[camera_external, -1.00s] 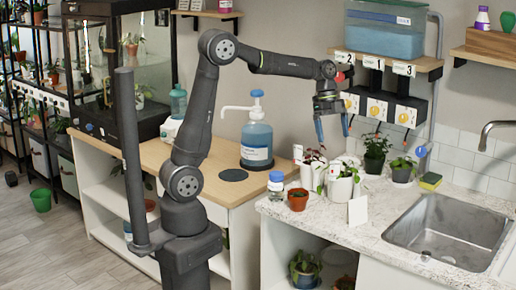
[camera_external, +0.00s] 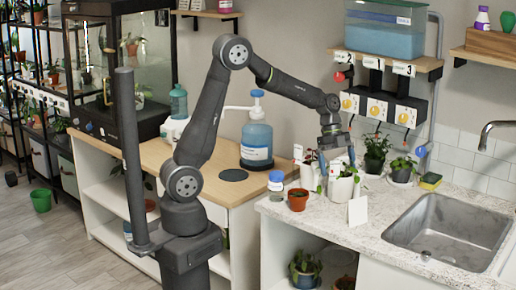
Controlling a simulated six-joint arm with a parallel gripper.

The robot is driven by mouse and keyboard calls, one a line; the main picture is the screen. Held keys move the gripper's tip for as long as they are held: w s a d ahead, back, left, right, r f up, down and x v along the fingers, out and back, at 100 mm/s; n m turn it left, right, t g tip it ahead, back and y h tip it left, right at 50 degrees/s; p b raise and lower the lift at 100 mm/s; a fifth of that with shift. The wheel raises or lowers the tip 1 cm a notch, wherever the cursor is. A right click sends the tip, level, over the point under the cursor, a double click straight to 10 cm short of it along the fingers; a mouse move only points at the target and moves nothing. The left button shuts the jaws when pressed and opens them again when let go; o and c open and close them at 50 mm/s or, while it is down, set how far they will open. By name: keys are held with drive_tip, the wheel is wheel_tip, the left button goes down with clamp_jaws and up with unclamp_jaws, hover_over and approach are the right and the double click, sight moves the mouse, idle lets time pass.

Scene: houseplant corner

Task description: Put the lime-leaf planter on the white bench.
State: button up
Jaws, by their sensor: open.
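My gripper (camera_external: 337,161) is open and points down, with its blue fingertips among the leaves of the plants on the speckled white counter (camera_external: 375,225). Directly below it is a white planter (camera_external: 342,190) with green leaves. Part of the foliage is hidden by the fingers, and I cannot tell whether they touch it. A second white planter (camera_external: 308,178) with reddish leaves stands just left. I cannot tell for certain which plant is the lime-leaf planter.
A terracotta pot (camera_external: 298,200), a blue-lidded jar (camera_external: 276,187) and a white card (camera_external: 358,211) stand near the counter's front. A dark pot (camera_external: 374,165) and a sponge (camera_external: 430,181) are behind, with the sink (camera_external: 447,230) right. A wood-topped bench (camera_external: 215,190) holds a pump bottle (camera_external: 257,142).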

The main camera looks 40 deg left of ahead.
sight(341, 176)
drive_tip(key=shift+x, duration=2.65)
drive_tip(key=shift+w+d+r, duration=0.1)
drive_tip(key=shift+w+d, duration=0.05)
drive_tip(key=shift+d, duration=0.05)
drive_tip(key=c, duration=1.3)
drive_tip(key=shift+r, duration=0.1)
